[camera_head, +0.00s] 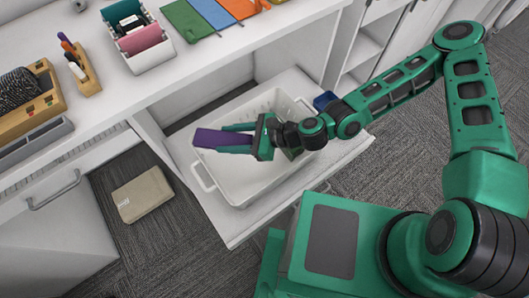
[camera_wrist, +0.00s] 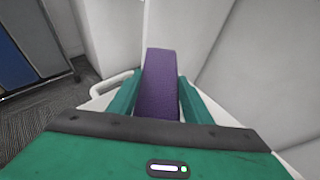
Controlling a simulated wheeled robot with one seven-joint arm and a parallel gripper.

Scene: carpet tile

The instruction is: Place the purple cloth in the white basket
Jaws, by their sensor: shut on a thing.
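The purple cloth (camera_head: 210,138) is a flat, folded block. My gripper (camera_head: 236,139) is shut on it, and the cloth sticks out to the left past the fingertips. The gripper and cloth are over the left part of the white basket (camera_head: 240,184), which stands on a low white shelf. How high the cloth is above the basket is hard to tell. In the wrist view the cloth (camera_wrist: 161,84) stands out between the two green fingers, and part of the basket's rim and handle (camera_wrist: 108,83) shows below it.
A white counter (camera_head: 128,92) runs above and behind the shelf, with a white tray of cloths (camera_head: 140,42), coloured folders (camera_head: 187,18) and wooden holders (camera_head: 28,88). A beige box (camera_head: 142,194) lies on the grey carpet.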

